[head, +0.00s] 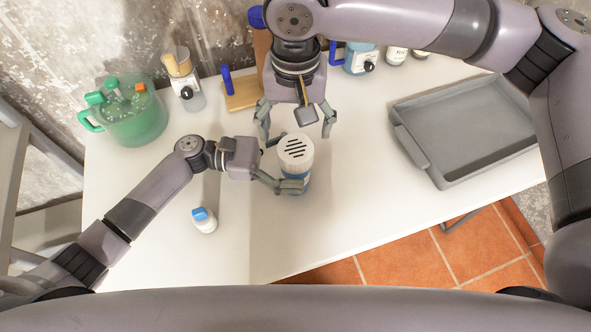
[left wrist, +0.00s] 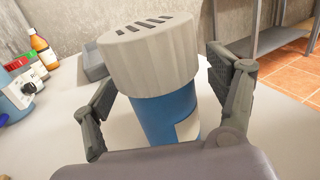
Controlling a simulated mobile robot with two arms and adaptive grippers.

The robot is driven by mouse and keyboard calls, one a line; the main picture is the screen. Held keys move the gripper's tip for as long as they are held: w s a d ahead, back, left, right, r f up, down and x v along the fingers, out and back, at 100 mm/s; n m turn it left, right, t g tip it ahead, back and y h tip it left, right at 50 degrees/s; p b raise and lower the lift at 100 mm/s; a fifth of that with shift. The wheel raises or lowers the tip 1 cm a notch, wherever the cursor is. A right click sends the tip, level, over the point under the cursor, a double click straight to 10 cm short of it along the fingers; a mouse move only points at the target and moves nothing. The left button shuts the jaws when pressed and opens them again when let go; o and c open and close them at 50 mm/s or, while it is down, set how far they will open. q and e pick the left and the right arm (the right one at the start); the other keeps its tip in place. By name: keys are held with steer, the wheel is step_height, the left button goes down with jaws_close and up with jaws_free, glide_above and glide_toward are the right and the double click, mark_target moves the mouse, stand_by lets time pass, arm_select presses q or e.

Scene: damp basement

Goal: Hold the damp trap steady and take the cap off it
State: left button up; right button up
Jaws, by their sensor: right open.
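The damp trap (head: 295,160) stands upright on the white table, with a blue body and a large whitish ribbed cap (head: 295,147) with dark slots on top. The cap is on the body. In the left wrist view the cap (left wrist: 150,62) and blue body (left wrist: 160,118) fill the middle. My left gripper (head: 286,183) is open around the body, with one finger on each side and a visible gap at the left finger. My right gripper (head: 296,130) is open and empty, pointing down just behind the cap, its fingers spread wide.
A grey tray (head: 408,140) lies at the right of the table. A small white bottle with a blue cap (head: 204,220) stands at front left. A green tub (head: 134,128), a dispenser (head: 186,92) and a wooden board (head: 242,95) are along the back wall.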

arm_select(q)
steer(key=c, duration=1.9)
arm_select(e)
steer(key=shift+w+a, duration=0.2)
steer(key=w+a+r+n+t+y, duration=0.3)
steer(key=w+a+r+t+y, duration=0.65)
steer(key=a, duration=0.65)
steer(key=s+a+r+n+g+y, duration=0.2)
steer(key=a+r+n+g+y, duration=0.15)
steer(key=r+n+y, duration=0.7)
steer(key=s+a+r+n+g, duration=0.2)
steer(key=s+r+n+g, duration=0.45)
steer(key=s+g, duration=0.2)
steer(key=s+d+f+n+g+h, duration=0.2)
steer(key=s+f+n+g+h, duration=0.35)
steer(key=s+n, duration=0.4)
arm_select(q)
steer(key=shift+f, duration=0.1)
arm_select(e)
steer(key=n+t+h, duration=0.7)
steer(key=t+h, duration=0.1)
steer(key=h, duration=0.7)
glide_above(296, 146)
steer(key=shift+y, duration=0.25)
step_height(296, 146, down, 21)
steer(key=shift+f, duration=0.15)
steer(key=shift+m, duration=0.25)
step_height(296, 146, down, 8)
steer(key=shift+r, duration=0.15)
